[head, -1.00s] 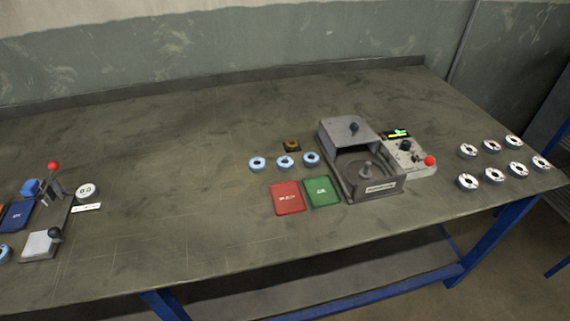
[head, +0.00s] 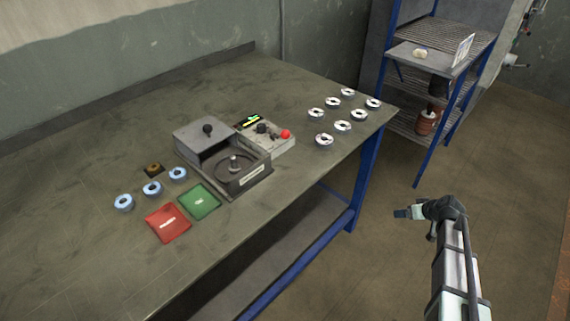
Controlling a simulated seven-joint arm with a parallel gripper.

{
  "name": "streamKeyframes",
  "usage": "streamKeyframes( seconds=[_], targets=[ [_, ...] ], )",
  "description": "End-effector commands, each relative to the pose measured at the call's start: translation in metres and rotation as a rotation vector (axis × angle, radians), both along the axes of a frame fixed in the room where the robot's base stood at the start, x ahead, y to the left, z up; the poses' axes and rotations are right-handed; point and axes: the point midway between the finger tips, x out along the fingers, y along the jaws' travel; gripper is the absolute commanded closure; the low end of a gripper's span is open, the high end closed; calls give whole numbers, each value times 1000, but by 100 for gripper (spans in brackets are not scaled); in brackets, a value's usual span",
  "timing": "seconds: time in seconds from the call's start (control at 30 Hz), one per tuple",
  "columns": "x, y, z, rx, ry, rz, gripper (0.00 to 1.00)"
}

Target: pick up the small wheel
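No single piece is plainly marked as the small wheel. Several small round discs lie on the workbench (head: 90,185). Three blue-rimmed discs stand in a row at the left, one of them the middle disc (head: 152,189). Several white discs with dark centres (head: 342,126) lie at the bench's right end. A small brown ring (head: 153,168) sits on a dark square behind the blue-rimmed discs. My gripper (head: 402,213) is off the bench's right side, over the floor, apart from all the discs. Its fingers are too small to tell open from shut.
A grey machine (head: 240,180) with a lid and spindle stands mid-bench beside a control box (head: 270,133) with a red knob. Red (head: 168,223) and green (head: 199,201) pads lie in front. A blue-framed shelf rack (head: 425,60) stands behind. Floor around my arm is clear.

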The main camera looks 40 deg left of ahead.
Motion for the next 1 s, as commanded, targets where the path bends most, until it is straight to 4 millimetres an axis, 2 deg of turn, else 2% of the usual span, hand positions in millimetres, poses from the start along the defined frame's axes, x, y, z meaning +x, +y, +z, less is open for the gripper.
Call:
streamKeyframes(
  seconds=[0.03, 0.23, 0.33, 0.47, 0.6, 0.67, 0.8, 0.87, 1.0],
  targets=[
    [16, 19, 22, 18, -46, 27, 11],
    [52, 86, 110, 88, -214, 143, 11],
    [59, 125, 157, 116, -290, 213, 11],
    [51, 184, 215, 142, -372, 333, 11],
    [14, 252, 264, 147, -412, 500, 11],
    [-7, 278, 279, 142, -415, 575, 11],
    [-65, 334, 306, 118, -406, 754, 11],
    [-92, 355, 317, 105, -400, 829, 11],
    [-158, 397, 339, 71, -379, 1003, 11]
  ],
)
